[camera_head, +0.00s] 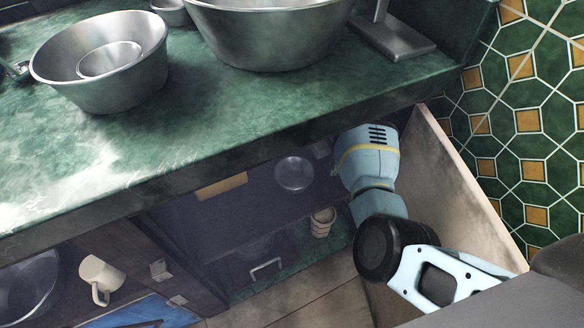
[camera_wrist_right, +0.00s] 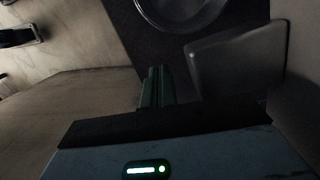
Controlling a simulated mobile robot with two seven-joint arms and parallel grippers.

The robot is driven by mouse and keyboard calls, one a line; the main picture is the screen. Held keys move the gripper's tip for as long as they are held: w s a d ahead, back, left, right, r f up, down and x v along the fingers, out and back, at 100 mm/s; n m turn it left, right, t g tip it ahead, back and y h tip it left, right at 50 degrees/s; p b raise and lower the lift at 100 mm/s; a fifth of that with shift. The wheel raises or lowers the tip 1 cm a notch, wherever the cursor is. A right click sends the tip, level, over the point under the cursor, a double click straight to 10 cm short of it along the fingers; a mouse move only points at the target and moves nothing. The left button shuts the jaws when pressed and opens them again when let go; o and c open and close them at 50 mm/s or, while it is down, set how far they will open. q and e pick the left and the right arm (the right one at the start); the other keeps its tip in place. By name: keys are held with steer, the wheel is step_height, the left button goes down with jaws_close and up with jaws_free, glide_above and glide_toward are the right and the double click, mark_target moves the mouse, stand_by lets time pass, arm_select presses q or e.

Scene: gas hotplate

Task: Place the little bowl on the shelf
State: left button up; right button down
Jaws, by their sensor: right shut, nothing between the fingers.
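A small round metal bowl (camera_head: 294,173) sits on a dark shelf inside the open cabinet under the counter. A round bowl rim also shows at the top of the right wrist view (camera_wrist_right: 182,28), apart from and beyond the fingertips. My right arm reaches into the cabinet. My right gripper's green fingers (camera_wrist_right: 156,86) are together and empty; in the head view the counter edge hides them. Another small bowl (camera_head: 110,60) sits inside a wide metal bowl (camera_head: 125,92) on the counter. My left gripper is out of view.
The green counter (camera_head: 215,125) overhangs the cabinet. An open door panel (camera_head: 440,185) stands right of my right arm. A stack of cups (camera_head: 322,222) is lower in the cabinet. A white mug (camera_head: 100,278) is at lower left. A large bowl (camera_head: 270,35) stands on the counter.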

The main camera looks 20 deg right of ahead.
steer(key=shift+a+r, duration=0.1)
steer(key=shift+a, duration=0.05)
steer(key=shift+s+a, duration=0.15)
steer(key=shift+a, duration=0.1)
steer(key=b, duration=0.1)
glide_toward(302, 187)
steer(key=a+f, duration=0.4)
steer(key=f, duration=0.1)
steer(key=shift+a+f, duration=0.15)
steer(key=shift+f, duration=0.15)
steer(key=shift+a+f+b, duration=0.2)
steer(key=shift+f+b, duration=0.05)
steer(key=shift+b, duration=0.1)
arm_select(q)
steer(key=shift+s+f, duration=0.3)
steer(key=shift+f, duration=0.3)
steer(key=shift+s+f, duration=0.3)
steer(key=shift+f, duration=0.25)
arm_select(e)
steer(key=shift+f, duration=0.45)
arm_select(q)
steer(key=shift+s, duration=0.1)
arm_select(e)
steer(key=shift+d+f, duration=0.1)
steer(key=shift+f, duration=0.05)
